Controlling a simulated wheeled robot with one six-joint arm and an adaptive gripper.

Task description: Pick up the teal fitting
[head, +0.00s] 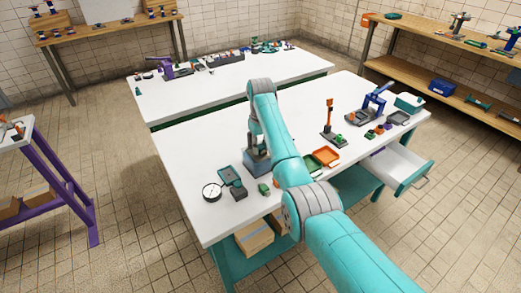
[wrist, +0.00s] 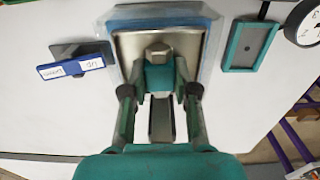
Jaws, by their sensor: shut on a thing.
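The teal fitting (wrist: 158,76), with a grey metal hexagonal top, sits between the two dark fingers of my gripper (wrist: 159,91) in the wrist view. The fingers are shut on its sides. Behind it in the wrist view is a blue-rimmed container with a pale metallic inside (wrist: 206,27). I cannot tell whether the fitting touches the container. In the head view, my own arm covers most of the gripper, and the fitting cannot be made out there.
A round gauge (head: 212,191) and a dark teal tray (head: 230,175) lie left of my arm on the white table. An orange tray (head: 326,156) and an upright orange tool (head: 329,115) stand to the right. A drawer (head: 400,165) is open at the table's right. A labelled blue-edged block (wrist: 70,68) is nearby.

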